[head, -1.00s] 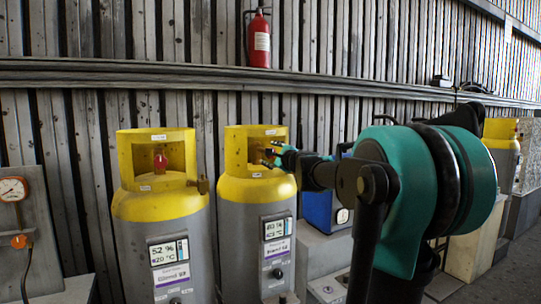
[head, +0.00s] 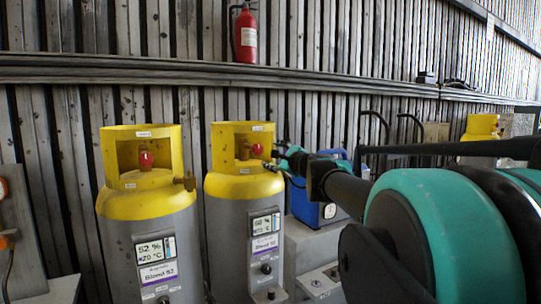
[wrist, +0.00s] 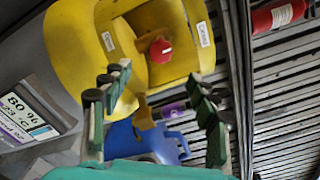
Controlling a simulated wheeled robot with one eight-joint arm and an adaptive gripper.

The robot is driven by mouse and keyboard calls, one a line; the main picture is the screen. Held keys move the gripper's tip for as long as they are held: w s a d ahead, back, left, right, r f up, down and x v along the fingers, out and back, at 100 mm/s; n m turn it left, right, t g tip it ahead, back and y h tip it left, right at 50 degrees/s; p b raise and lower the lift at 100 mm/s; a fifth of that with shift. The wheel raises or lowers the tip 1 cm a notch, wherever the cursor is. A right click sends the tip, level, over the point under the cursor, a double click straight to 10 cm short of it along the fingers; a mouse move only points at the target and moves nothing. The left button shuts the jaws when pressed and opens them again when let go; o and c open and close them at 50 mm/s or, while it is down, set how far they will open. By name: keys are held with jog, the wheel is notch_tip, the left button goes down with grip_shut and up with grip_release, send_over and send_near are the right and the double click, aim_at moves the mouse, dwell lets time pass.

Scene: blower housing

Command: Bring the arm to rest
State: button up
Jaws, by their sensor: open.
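My gripper (head: 277,157) is open and empty at the right edge of the yellow collar of the second gas cylinder (head: 230,186). Its fingers point left, towards the red valve knob (head: 257,150) in that collar, with a small gap. In the wrist view the two fingers (wrist: 160,76) stand wide apart with nothing between them. The red knob (wrist: 160,50) and yellow collar (wrist: 180,22) lie beyond the fingertips there. My arm reaches in from the right of the head view.
Another yellow-topped cylinder (head: 148,195) stands to the left. A blue container (head: 318,207) sits on a grey block just behind my gripper. A red fire extinguisher (head: 246,37) hangs on the slatted wall. A further yellow-topped cylinder (head: 482,128) stands far right.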

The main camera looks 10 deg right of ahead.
jog(key=s+a+f+n+g, duration=0.3)
jog(key=s+f+n, duration=0.15)
jog(key=f, duration=0.45)
jog(key=s+a+f+n+g, duration=0.25)
jog(key=s+f+n, duration=0.2)
jog(key=f, duration=0.45)
jog(key=s+a+f+n+g, duration=0.3)
jog(key=f+n, duration=0.2)
jog(key=f, duration=0.4)
jog(key=s+d+f+n+g+h, duration=0.2)
jog(key=s+d+f+n, duration=0.1)
jog(key=s+f, duration=0.5)
jog(key=s+d+f+n+g+h, duration=0.2)
jog(key=s+d+f+n+h, duration=0.1)
jog(key=s+f, duration=0.6)
notch_tip(320, 180, down, 2)
jog(key=shift+d+f+n+h, duration=0.3)
jog(key=shift+d+n, duration=0.4)
jog(key=shift+d, duration=0.5)
jog(key=shift+r+g, duration=0.1)
jog(key=shift+g, duration=0.15)
jog(key=shift+c, duration=0.2)
